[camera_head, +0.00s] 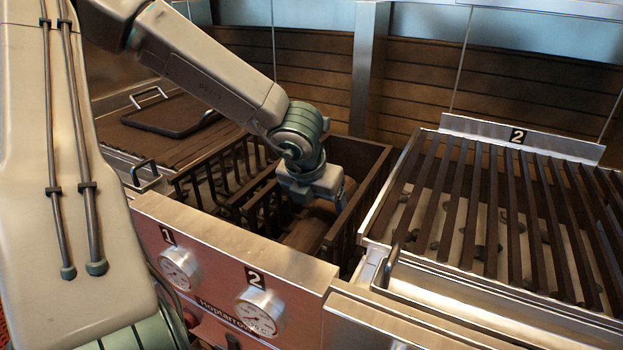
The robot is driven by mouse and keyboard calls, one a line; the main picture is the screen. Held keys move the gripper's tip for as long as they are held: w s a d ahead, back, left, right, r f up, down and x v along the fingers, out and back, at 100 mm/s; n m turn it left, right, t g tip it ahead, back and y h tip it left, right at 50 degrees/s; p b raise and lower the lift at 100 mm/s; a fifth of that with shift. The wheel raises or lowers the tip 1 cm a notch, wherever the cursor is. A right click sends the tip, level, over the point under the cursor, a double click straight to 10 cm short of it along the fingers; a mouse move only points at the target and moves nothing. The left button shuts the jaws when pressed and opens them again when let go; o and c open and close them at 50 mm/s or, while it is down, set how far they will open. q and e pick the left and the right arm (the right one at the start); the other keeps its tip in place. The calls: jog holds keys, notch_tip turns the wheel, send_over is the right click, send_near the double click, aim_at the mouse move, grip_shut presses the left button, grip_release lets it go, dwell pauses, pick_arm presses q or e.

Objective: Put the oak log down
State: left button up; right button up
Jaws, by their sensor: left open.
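My left gripper (322,200) points down into a dark slatted wooden-looking box (368,195) between the two grill sections. It is open. Below and beside its jaws, inside the box, lies a brown rounded shape that looks like the oak log (307,232). Its far end is hidden by the gripper, and I cannot tell whether the jaws touch it. My right gripper is not in view.
A slatted grate marked 2 (485,210) lies to the right, with a handle at its front left. A dark slatted rack (205,178) and a flat plate with a handle stand left. A front panel with gauges (262,308) borders the box.

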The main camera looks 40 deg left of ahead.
pick_arm(q)
jog(key=v, duration=0.7)
jog(key=shift+r, duration=0.25)
